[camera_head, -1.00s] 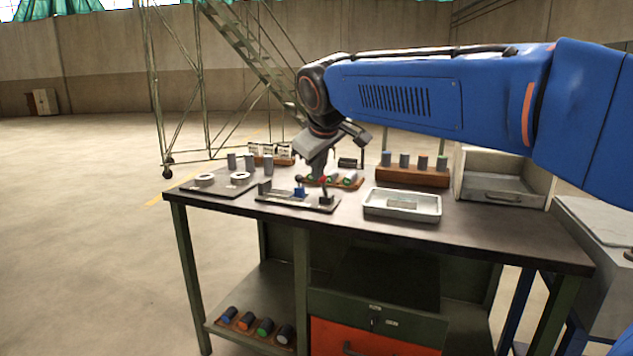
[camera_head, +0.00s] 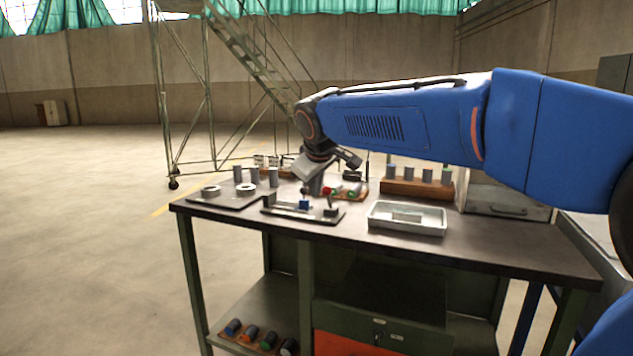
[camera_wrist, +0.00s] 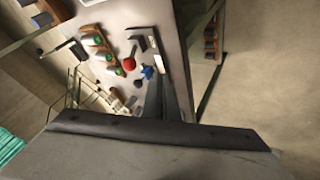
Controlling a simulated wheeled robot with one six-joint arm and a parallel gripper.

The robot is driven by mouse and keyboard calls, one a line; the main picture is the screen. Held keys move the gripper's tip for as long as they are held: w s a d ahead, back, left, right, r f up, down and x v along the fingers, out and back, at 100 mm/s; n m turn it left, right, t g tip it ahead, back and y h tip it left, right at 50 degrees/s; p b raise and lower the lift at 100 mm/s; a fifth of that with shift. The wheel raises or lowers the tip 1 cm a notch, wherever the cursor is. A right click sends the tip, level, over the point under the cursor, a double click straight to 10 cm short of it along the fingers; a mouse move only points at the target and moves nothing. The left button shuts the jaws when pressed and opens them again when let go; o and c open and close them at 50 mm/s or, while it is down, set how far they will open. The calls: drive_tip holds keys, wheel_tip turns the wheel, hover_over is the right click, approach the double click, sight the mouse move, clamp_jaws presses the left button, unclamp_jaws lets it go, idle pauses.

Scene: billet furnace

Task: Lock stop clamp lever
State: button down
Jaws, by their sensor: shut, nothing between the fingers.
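The stop clamp fixture is a dark base plate (camera_head: 275,211) at the bench's front left, with upright dark blocks at its ends and a small blue clamp piece (camera_head: 304,204) between them. A small dark ball (camera_head: 305,190), apparently the lever knob, shows just above the blue piece. In the wrist view the blue piece (camera_wrist: 148,72) and dark ball (camera_wrist: 138,83) lie close beside the fingertips. My gripper (camera_head: 311,188) points down behind the fixture, close to the knob. Its dark fingers (camera_wrist: 165,90) are together and empty. I cannot tell whether they touch the lever.
Bare bench top lies at far right.

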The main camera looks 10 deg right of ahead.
sight(328, 199)
drive_tip(key=w+d+f, duration=0.3)
drive_tip(key=w, duration=0.2)
drive_tip(key=shift+w+d, duration=0.2)
drive_tip(key=shift+w, duration=0.2)
drive_tip(key=shift+r, duration=0.1)
